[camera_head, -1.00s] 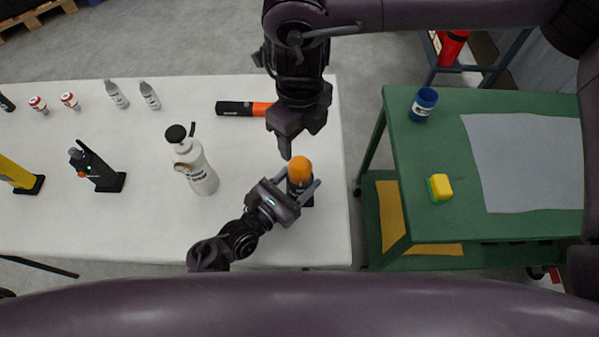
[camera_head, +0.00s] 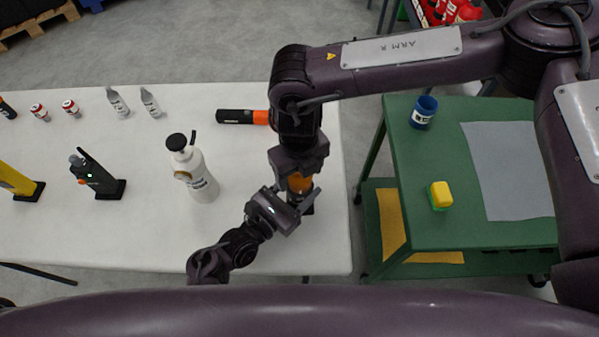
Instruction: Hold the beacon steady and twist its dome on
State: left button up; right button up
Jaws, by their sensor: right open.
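The beacon has a dark body (camera_head: 307,209) and an orange dome (camera_head: 300,184) on top, and stands near the right end of the white table. My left gripper (camera_head: 297,197) reaches in from below left, its fingers on either side of the beacon body, and looks shut on it. My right gripper (camera_head: 300,174) points down from above at the dome, open, and its fingers partly cover the dome. I cannot tell whether they touch it. The join between dome and body is hidden.
The green bench (camera_head: 470,228) at right holds a blue cup (camera_head: 423,112) and a yellow-green block (camera_head: 440,195).

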jog(key=shift+f, duration=0.55)
jog(key=c, duration=1)
